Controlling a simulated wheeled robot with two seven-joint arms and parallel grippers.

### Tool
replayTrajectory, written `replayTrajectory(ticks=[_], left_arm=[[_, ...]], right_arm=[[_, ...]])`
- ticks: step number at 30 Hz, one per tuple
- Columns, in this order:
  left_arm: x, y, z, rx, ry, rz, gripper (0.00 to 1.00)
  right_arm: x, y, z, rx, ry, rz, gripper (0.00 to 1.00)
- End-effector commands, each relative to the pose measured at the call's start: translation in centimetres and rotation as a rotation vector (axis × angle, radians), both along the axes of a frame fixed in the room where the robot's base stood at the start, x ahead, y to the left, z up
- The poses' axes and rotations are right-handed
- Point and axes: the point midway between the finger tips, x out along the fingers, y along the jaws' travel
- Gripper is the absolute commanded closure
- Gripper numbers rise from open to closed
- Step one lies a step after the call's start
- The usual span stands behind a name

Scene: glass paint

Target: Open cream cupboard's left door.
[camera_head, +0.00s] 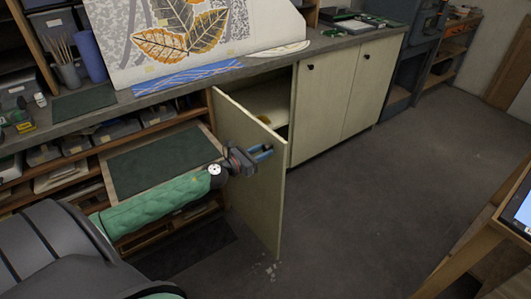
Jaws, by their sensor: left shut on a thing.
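The cream cupboard (321,101) stands under the grey worktop. Its left door (252,185) is swung well out from the front, hinged on its left side, and a pale shelf (268,103) shows inside. The other cream doors, with dark knobs, are closed. My left gripper (264,152) is at the open door's outer upper part, near its free edge. It is shut on the door's knob, which the fingers hide. My right gripper is not in view.
Drawers and shelves with a green board (164,160) stand left of the door, behind my left arm. A patterned panel (185,35) leans on the worktop. The dark floor (360,200) is clear to the right, up to a wooden table (490,220).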

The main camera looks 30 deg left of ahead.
Motion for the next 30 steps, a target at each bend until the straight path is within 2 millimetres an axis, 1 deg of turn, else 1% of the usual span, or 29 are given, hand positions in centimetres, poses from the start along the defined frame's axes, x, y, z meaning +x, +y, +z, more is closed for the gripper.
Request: replayTrajectory(ticks=[3,6,16,17,19,20,30], left_arm=[[-0.21,0.07,-0.02,0.001,0.0,-0.005,1.0],[-0.26,0.11,0.03,0.001,-0.001,-0.006,1.0],[-0.25,0.13,0.07,0.0,-0.001,-0.006,1.0],[-0.25,0.13,0.07,0.0,-0.001,-0.006,0.66],[-0.25,0.13,0.07,0.0,-0.001,-0.006,0.52],[-0.25,0.13,0.07,0.0,-0.001,-0.006,0.49],[-0.42,0.2,-0.03,0.0,0.0,-0.006,0.49]], right_arm=[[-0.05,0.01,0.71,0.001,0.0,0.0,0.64],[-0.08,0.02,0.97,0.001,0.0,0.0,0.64],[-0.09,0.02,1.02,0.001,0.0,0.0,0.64],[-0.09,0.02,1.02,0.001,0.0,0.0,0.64],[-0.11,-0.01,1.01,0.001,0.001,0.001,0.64],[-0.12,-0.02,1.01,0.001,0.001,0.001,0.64],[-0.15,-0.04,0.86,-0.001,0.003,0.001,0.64]])
